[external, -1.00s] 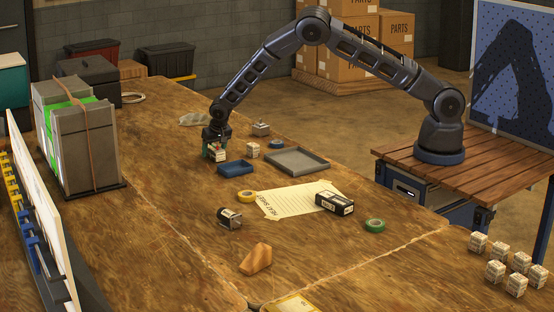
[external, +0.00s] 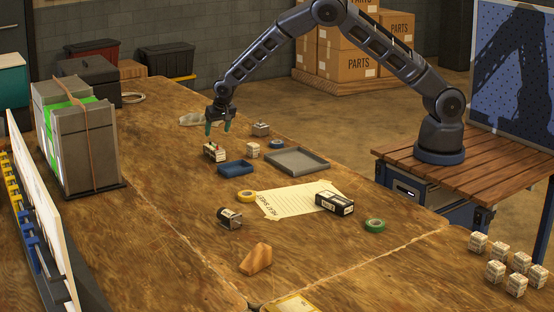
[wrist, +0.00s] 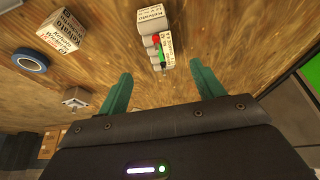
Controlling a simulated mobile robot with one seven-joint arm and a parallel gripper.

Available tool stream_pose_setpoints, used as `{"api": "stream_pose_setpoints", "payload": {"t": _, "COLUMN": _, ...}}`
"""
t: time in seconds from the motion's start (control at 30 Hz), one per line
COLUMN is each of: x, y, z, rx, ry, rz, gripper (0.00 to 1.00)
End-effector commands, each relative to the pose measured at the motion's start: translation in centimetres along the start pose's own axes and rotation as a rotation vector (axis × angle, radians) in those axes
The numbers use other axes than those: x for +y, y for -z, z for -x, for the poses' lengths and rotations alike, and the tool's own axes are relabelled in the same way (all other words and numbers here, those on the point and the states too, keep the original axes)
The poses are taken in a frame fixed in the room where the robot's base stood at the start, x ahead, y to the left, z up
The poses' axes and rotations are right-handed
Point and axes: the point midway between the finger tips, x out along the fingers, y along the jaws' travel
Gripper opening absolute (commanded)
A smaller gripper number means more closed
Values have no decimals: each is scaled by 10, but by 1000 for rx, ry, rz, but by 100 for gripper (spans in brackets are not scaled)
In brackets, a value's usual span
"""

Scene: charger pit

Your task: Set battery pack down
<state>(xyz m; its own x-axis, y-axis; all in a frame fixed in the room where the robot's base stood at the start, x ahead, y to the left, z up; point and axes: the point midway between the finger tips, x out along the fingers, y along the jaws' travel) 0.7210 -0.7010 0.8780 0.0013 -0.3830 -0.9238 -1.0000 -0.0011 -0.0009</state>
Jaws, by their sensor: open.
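The battery pack (external: 213,152), a small block of white labelled cells with red and green marks on it, rests on the wooden table left of the blue tray. It also shows in the wrist view (wrist: 152,28), beyond the fingertips. My gripper (external: 218,130) is open and empty, above the battery pack and apart from it. Its two green fingers (wrist: 161,82) are spread wide in the wrist view with only bare table between them.
A blue tray (external: 235,167), a white labelled cube (external: 253,150) and a grey tray (external: 323,163) lie right of the pack. A small grey block (external: 261,129) and a blue tape roll (external: 276,143) are close by. Strapped grey blocks (external: 80,150) stand at left.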

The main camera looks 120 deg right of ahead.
Motion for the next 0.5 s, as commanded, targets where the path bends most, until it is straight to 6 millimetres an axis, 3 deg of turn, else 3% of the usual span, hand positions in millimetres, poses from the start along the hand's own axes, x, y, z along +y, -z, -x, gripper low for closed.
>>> {"api": "stream_pose_setpoints", "payload": {"t": 0.37, "x": 0, "y": -1, "z": 21, "rx": -3, "ry": 2, "rz": 3, "gripper": 67}}
{"api": "stream_pose_setpoints", "payload": {"t": 0.5, "x": -6, "y": -12, "z": 51, "rx": -18, "ry": 27, "rz": 32, "gripper": 67}}
